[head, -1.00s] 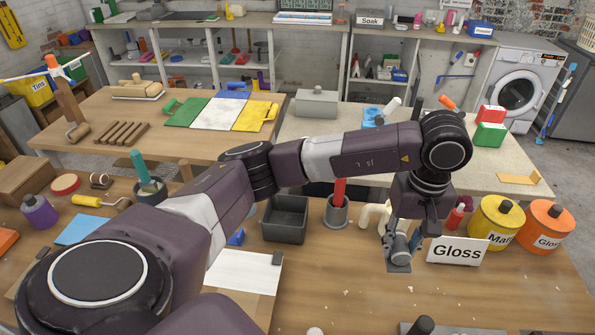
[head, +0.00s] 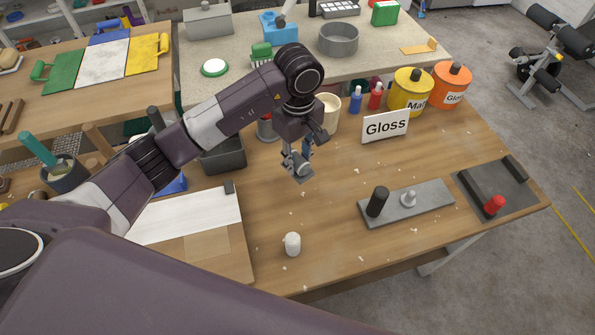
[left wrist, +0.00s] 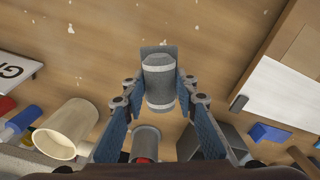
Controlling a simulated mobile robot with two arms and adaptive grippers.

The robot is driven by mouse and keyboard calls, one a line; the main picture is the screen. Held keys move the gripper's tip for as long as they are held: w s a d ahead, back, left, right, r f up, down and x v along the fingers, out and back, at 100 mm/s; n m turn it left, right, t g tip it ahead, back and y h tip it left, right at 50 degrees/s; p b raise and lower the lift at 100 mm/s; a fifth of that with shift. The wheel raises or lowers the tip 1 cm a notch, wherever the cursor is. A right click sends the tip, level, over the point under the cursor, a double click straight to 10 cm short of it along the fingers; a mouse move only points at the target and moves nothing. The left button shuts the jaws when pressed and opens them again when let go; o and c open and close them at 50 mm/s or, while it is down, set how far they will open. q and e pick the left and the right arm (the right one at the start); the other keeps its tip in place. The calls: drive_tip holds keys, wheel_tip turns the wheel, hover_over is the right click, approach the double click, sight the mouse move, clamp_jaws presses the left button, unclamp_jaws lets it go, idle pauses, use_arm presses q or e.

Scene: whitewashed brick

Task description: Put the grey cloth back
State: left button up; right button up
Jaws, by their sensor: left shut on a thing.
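The grey cloth (left wrist: 159,82) looks like a rolled grey bundle with paler bands and a flat dark grey part at its far end. It sits between the fingertips of my left gripper (left wrist: 157,92) in the left wrist view. In the head view my left gripper (head: 298,160) points down over the wooden bench, left of and nearer than the Gloss sign, shut on the cloth (head: 303,173). I cannot tell whether the cloth touches the bench. My right gripper is not in view.
The Gloss sign (head: 386,126), a cream cup (head: 328,114) and paint tins (head: 410,92) stand behind. A grey plate with pegs (head: 430,203) and a dark tray (head: 520,182) lie right. A white knob-like piece (head: 292,244) stands in front. Bench between is mostly clear.

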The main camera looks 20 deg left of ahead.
sight(299, 168)
use_arm(q)
wheel_tip(299, 168, down, 2)
drive_tip(key=shift+f, duration=0.1)
drive_tip(key=shift+d+f, duration=0.1)
drive_tip(key=shift+f, duration=0.45)
wheel_tip(299, 168, down, 3)
drive_tip(key=shift+f+p, duration=0.15)
drive_tip(key=shift+p, duration=0.45)
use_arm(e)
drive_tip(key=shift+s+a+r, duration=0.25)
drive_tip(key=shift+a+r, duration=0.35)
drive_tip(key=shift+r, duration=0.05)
use_arm(q)
drive_tip(key=shift+f+b, duration=0.2)
drive_tip(key=shift+b, duration=0.1)
drive_tip(key=o, duration=1.1)
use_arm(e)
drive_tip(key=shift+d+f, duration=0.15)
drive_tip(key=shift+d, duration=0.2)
use_arm(q)
drive_tip(key=shift+r, duration=0.15)
